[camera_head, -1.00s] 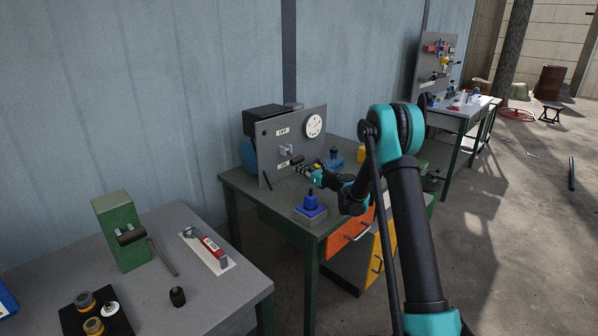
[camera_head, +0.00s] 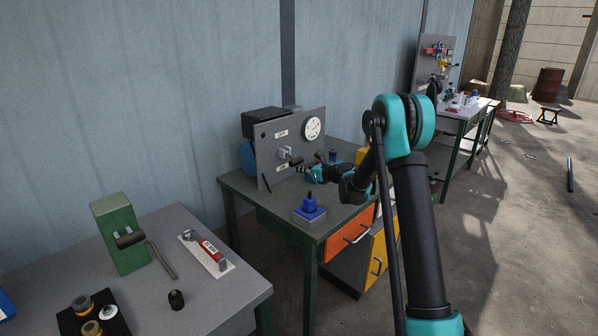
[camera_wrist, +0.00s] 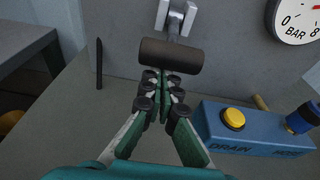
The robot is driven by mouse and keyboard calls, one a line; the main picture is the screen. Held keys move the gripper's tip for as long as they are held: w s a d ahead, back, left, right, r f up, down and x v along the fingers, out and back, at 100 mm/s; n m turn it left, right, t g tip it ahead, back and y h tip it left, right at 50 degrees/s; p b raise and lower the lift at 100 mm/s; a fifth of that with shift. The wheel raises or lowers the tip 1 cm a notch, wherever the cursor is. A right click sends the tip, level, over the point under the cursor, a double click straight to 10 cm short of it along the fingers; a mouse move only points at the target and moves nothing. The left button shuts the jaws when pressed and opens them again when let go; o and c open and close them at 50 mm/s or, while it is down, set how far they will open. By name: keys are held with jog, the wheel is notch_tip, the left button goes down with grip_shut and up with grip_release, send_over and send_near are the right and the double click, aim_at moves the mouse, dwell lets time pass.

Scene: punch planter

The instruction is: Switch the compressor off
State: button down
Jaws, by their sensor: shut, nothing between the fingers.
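The compressor's grey panel (camera_head: 268,160) stands on the middle bench, with a round gauge (camera_head: 313,128) at its upper right. A lever with a dark cylindrical handle (camera_head: 296,161) sticks out from the panel's middle and slants downward; the handle shows large in the wrist view (camera_wrist: 170,55). Two small labels sit above and below the lever, too small to read surely. My gripper (camera_wrist: 163,82) is shut and empty, its tips just below the handle in the picture. Whether they touch it I cannot tell. In the head view my gripper (camera_head: 304,170) is small beside the lever.
A blue block marked DRAIN (camera_wrist: 255,130) with a yellow button (camera_wrist: 233,118) stands right of my gripper. A dark rod (camera_wrist: 99,63) leans at left. A blue-topped block (camera_head: 310,210) is at the bench front. The left bench (camera_head: 215,285) holds a green press and a red-handled tool.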

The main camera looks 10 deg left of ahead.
jog(key=r+g+h, duration=0.2)
jog(key=r+h, duration=0.1)
jog(key=r+g+h, duration=0.1)
jog(key=r, duration=0.1)
jog(key=shift+s+d, duration=0.3)
jog(key=shift+r+g+h, duration=0.7)
jog(key=shift+r+h, duration=0.1)
jog(key=shift+h, duration=0.1)
jog(key=shift+w+a+r, duration=0.15)
jog(key=shift+r, duration=0.3)
jog(key=shift+a+r, duration=0.1)
send_near(296, 160)
jog(key=s+d, duration=0.1)
jog(key=s+d+r, duration=0.1)
jog(key=d, duration=0.1)
jog(key=shift+s+d, duration=0.25)
